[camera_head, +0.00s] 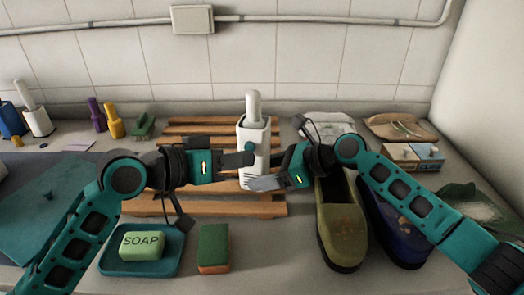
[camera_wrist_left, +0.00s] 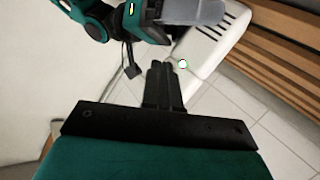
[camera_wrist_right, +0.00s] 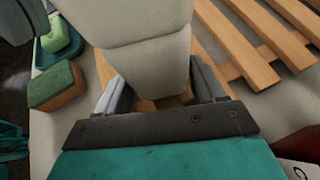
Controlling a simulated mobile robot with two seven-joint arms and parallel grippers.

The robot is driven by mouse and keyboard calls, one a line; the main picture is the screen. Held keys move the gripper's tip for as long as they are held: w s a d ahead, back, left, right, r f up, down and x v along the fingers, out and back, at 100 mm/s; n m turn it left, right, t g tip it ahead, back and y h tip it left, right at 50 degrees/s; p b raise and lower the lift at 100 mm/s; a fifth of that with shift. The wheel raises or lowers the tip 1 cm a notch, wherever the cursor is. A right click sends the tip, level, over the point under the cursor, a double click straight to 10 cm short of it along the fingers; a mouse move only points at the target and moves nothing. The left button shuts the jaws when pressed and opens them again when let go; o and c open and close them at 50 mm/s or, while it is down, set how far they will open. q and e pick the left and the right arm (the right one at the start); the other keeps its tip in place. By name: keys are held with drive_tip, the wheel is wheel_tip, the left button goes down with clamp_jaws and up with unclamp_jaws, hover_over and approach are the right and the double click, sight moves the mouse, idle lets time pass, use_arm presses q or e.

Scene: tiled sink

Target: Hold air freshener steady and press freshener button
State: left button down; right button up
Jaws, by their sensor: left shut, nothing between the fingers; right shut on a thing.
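The white air freshener (camera_head: 254,132) stands upright at the middle of the wooden slatted rack, with a rounded white piece rising from its top. My right gripper (camera_head: 264,183) is shut on its lower body; the right wrist view shows a finger on either side of the white body (camera_wrist_right: 150,60). My left gripper (camera_head: 253,158) is shut and empty at the freshener's front.
The slatted rack (camera_head: 200,126) lies under the freshener. A soap dish (camera_head: 110,266) with green soap (camera_head: 143,246) and a sponge (camera_head: 213,247) lie in front. An olive shoe (camera_head: 342,225) and a blue shoe (camera_head: 402,238) stand right. A tiled wall closes the back.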

use_arm(q)
drive_tip(key=s+a, duration=0.1)
drive_tip(key=s, duration=0.5)
drive_tip(key=shift+a, duration=0.15)
drive_tip(key=shift+w, duration=0.1)
use_arm(e)
drive_tip(key=o, duration=0.9)
